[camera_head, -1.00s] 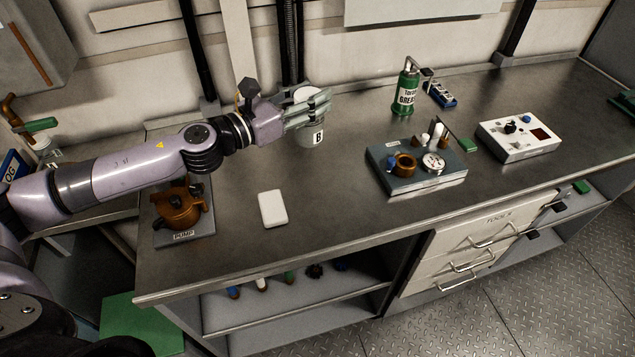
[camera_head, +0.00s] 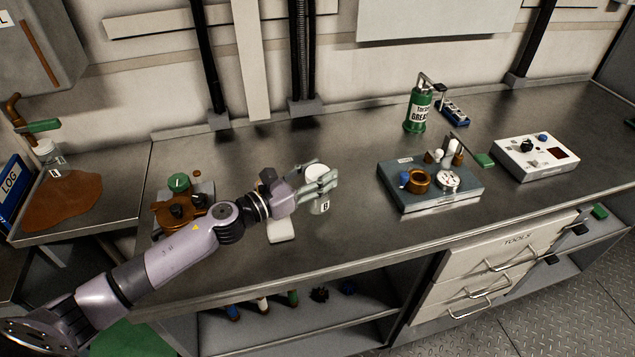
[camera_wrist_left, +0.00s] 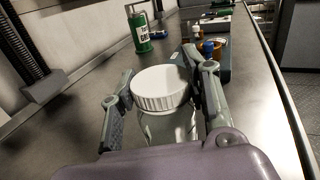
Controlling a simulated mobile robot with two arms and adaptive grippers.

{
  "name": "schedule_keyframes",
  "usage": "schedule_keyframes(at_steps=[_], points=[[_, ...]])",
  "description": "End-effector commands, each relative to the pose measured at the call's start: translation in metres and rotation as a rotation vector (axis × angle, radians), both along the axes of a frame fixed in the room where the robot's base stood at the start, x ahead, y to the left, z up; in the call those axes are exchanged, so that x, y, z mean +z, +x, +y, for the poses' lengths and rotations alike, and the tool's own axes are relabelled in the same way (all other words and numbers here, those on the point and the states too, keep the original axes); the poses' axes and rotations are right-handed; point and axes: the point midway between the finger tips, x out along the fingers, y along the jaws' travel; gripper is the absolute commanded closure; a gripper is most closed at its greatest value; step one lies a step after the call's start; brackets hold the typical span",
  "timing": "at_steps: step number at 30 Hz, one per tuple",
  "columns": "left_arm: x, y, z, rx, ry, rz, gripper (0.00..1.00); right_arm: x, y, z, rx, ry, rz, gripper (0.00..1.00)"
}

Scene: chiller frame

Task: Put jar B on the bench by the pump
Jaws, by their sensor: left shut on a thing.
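Jar B (camera_head: 324,206) is a clear jar with a white lid and a "B" label. My left gripper (camera_head: 325,185) is shut on it, in front of the wall side and over the middle-left part of the bench. The left wrist view shows the white ribbed lid (camera_wrist_left: 161,87) between the two fingers, the jar upright. Whether its base touches the bench cannot be told. The brown pump (camera_head: 172,216) with a green-topped part stands on the bench's left end, left of the gripper. The bench (camera_head: 345,262) is dark grey. My right gripper is out of view.
A white block (camera_head: 281,231) lies partly under my left gripper. A grey-blue tray of parts (camera_head: 437,199), a green grease can (camera_head: 417,112) and a white control box (camera_head: 535,158) stand to the right.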

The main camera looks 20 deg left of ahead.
Motion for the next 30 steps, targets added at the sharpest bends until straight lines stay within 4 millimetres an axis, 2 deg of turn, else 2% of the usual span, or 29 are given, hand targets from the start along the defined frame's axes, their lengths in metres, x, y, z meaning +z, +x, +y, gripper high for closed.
schedule_keyframes(at_steps=[1,3,15,16,24,30], points=[[-0.010,0.000,0.000,0.001,-0.005,0.002,0.92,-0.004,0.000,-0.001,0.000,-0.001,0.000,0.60],[-0.017,0.000,0.000,0.001,-0.004,0.001,0.92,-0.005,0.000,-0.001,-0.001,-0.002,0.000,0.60],[-0.022,0.000,0.000,0.000,0.000,-0.001,0.92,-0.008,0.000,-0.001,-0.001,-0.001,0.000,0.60],[-0.020,0.000,0.000,0.000,0.000,-0.001,0.55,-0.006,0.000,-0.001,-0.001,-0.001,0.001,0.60],[-0.020,0.000,0.000,0.000,0.000,0.000,0.37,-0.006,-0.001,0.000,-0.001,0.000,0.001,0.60],[-0.020,0.000,0.000,0.000,0.000,0.000,0.36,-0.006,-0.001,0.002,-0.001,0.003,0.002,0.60]])
